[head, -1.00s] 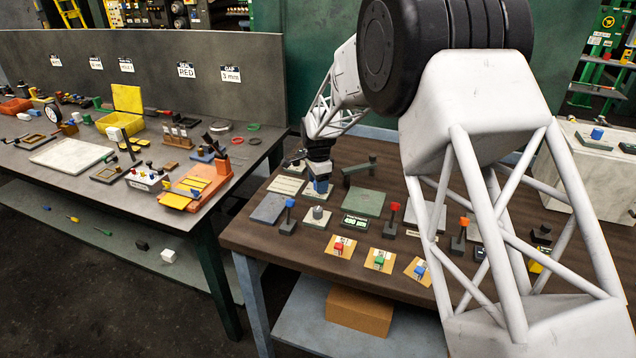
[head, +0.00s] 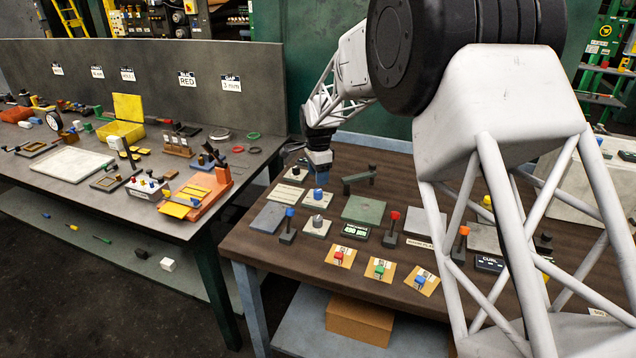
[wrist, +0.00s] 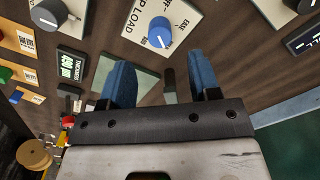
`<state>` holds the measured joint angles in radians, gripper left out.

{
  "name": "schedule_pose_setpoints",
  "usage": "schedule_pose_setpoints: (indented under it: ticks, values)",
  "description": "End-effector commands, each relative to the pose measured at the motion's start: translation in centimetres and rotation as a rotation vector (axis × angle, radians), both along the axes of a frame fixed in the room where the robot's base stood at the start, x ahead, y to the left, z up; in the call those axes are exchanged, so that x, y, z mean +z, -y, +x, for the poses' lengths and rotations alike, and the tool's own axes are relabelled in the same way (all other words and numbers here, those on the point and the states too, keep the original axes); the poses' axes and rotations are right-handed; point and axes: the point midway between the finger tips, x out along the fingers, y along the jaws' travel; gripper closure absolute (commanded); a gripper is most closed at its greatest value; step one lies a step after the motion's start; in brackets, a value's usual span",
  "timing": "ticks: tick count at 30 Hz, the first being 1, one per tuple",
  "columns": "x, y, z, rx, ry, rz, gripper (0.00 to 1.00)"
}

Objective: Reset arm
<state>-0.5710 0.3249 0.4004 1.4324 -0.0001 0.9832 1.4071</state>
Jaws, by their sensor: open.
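My gripper (wrist: 161,85) shows in the wrist view as two blue fingers held apart, with nothing between them. In the head view my gripper (head: 319,160) is above the back left part of the brown table (head: 262,250). The blue knob (wrist: 158,33) on its white plate lies just beyond the fingertips in the wrist view. In the head view that blue knob (head: 318,194) is just below the gripper, which looks apart from it. My white lattice arm covers much of the table's right side.
Blue, red and orange-topped levers (head: 391,228) stand on the table. A green plate (head: 363,208), a display (head: 355,231) and wooden switch plates (head: 340,251) lie among them. A grey workbench (head: 45,190) with a yellow bin (head: 120,131) stands left, across a gap.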

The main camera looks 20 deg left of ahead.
Motion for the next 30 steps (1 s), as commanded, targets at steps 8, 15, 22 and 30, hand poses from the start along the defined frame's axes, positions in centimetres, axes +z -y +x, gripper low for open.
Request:
schedule_pose_setpoints:
  ticks: [8, 15, 22, 30]
  values:
    - [1.1, 0.0, 0.0, 0.000, 0.001, 0.001, 0.43]
    - [1.1, 0.0, 0.0, 0.000, 0.001, 0.001, 0.43]
    - [1.2, 0.2, 0.0, 0.001, 0.001, 0.001, 0.43]
    - [3.5, 3.2, -0.6, 0.031, 0.011, 0.006, 0.43]
